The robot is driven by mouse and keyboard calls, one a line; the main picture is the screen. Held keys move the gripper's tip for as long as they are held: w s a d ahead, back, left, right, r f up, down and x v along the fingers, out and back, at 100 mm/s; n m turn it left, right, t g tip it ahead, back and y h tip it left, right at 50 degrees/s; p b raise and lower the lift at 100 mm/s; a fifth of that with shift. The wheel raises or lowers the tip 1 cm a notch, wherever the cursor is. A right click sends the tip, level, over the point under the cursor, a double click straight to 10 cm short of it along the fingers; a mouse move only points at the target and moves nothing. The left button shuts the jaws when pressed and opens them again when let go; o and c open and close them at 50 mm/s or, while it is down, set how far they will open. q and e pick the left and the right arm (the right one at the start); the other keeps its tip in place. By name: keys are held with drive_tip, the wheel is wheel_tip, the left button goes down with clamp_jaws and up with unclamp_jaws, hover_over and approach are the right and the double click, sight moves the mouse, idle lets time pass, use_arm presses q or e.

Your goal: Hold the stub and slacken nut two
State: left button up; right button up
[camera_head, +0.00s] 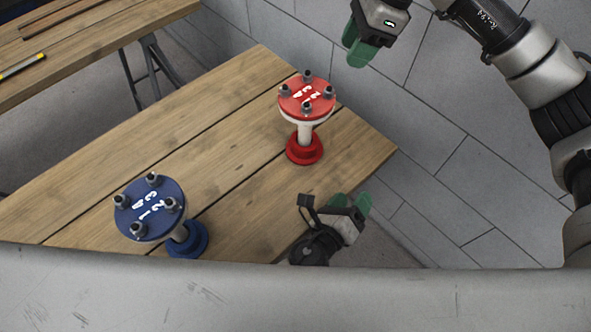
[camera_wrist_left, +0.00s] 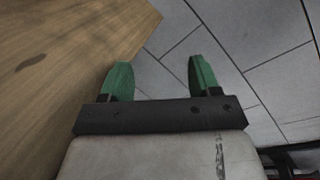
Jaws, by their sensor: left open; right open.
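Two flanged pipe stubs stand upright on a wooden table (camera_head: 245,130). The red stub (camera_head: 305,135) is near the far right corner, with a red top flange carrying several grey nuts and white hand-written numbers. The blue stub (camera_head: 184,238) stands at the near left, with a blue flange, several nuts and similar numbers. My left gripper (camera_head: 364,203) is open and empty beyond the table's right edge, apart from both stubs. In the left wrist view its green fingers (camera_wrist_left: 161,80) are spread with only floor between them. My right gripper (camera_head: 358,48) is open and empty, above and right of the red stub.
A second wooden table (camera_head: 90,50) stands at the upper left with a yellow-edged tool (camera_head: 22,67) on it. Grey tiled floor (camera_head: 440,150) lies right of the main table. A pale grey surface fills the bottom of the head view. The tabletop between the stubs is clear.

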sight(304, 140)
use_arm(q)
drive_tip(key=w+a+r+m+t+y, duration=0.1)
drive_tip(key=a+y, duration=0.1)
drive_tip(key=a, duration=0.2)
drive_tip(key=w+a+m+t+y, duration=0.1)
drive_tip(key=w+a+m+y, duration=0.1)
drive_tip(key=a, duration=0.2)
drive_tip(key=w+a+r+m+t+y, duration=0.1)
drive_tip(key=w+a+y, duration=0.1)
drive_tip(key=a, duration=0.2)
drive_tip(key=shift+w+r+t, duration=0.2)
drive_tip(key=shift+r+t, duration=0.15)
drive_tip(key=shift+t, duration=0.05)
drive_tip(key=shift+w+a+m, duration=0.15)
drive_tip(key=shift+w+m, duration=0.15)
drive_tip(key=w, duration=0.3)
drive_tip(key=w+d, duration=0.1)
drive_tip(key=w, duration=0.6)
drive_tip(key=shift+d, duration=0.4)
clamp_jaws()
